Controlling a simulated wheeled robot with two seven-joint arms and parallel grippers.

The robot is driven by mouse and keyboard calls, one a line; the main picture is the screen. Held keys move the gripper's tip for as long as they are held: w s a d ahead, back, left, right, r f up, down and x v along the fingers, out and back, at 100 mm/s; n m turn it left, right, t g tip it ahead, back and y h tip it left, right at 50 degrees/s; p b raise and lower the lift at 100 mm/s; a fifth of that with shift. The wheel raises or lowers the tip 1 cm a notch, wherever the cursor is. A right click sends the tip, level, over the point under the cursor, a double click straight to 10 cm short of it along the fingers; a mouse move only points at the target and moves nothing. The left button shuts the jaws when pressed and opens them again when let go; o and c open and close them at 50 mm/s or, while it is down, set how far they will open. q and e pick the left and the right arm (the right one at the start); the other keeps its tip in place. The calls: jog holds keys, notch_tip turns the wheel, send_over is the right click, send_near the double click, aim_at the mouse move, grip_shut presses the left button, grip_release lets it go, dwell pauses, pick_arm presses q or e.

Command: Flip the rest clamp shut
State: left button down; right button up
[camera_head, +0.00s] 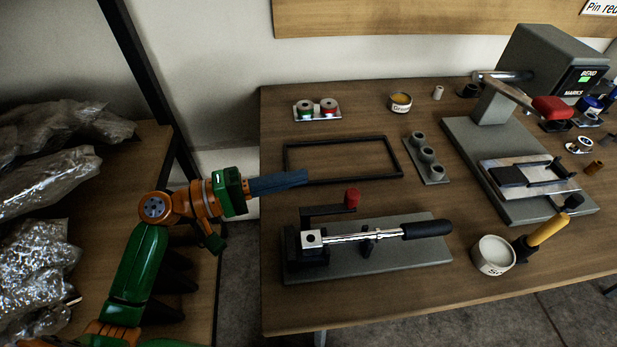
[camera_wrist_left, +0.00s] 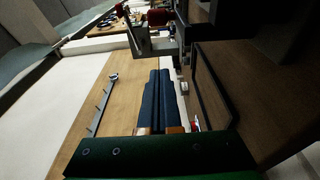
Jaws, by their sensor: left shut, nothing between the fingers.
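The clamp fixture stands on a grey baseplate (camera_head: 400,259) near the front of the table in the head view. A dark clamp arm with a red knob (camera_head: 352,198) sticks up behind a chrome rod (camera_head: 365,235), which lies across the fixture and ends in a black grip (camera_head: 427,229). The arm looks raised clear of the rod. My left gripper (camera_head: 304,177) is shut and empty, with its blue fingers pointing right. It is behind and left of the red knob, over the black frame's left part. Its closed fingers also show in the left wrist view (camera_wrist_left: 160,74). My right gripper is out of view.
A thin black rectangular frame (camera_head: 335,139) lies behind the fixture. A grey block with round posts (camera_head: 427,154) is right of it. A large grey bender (camera_head: 546,60) stands at back right. A white-topped tin (camera_head: 493,254) and yellow-handled tool (camera_head: 547,229) are at front right.

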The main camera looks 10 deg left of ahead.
pick_arm(q)
jog(key=d+p, duration=0.3)
jog(key=d, duration=0.4)
jog(key=shift+d+p, duration=0.4)
